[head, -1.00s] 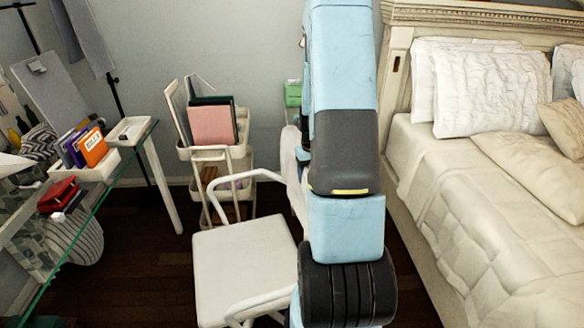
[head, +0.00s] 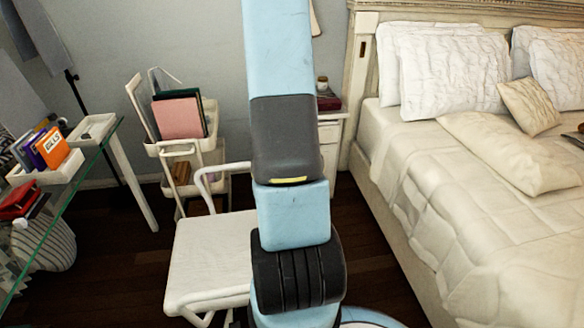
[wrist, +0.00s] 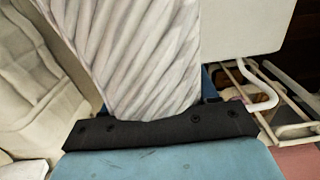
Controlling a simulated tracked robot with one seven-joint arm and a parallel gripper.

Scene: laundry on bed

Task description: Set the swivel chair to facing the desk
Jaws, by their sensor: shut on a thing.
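The white swivel chair (head: 212,255) stands on the dark floor in the head view, right of the glass desk (head: 75,205). Its seat extends left, with the seat's front edge on the desk side. One armrest shows behind the seat. Its backrest is hidden behind my arm. In the wrist view, a pale ribbed panel, apparently the chair's backrest (wrist: 140,55), fills the space at my gripper (wrist: 155,100). My gripper is shut on it; the fingers are mostly hidden. The seat (wrist: 240,25) shows beyond it.
A white trolley (head: 180,152) with books stands behind the chair. A white nightstand (head: 330,160) is beside the bed (head: 400,215), which fills the right side. Dark floor lies free between chair and desk and along the bed.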

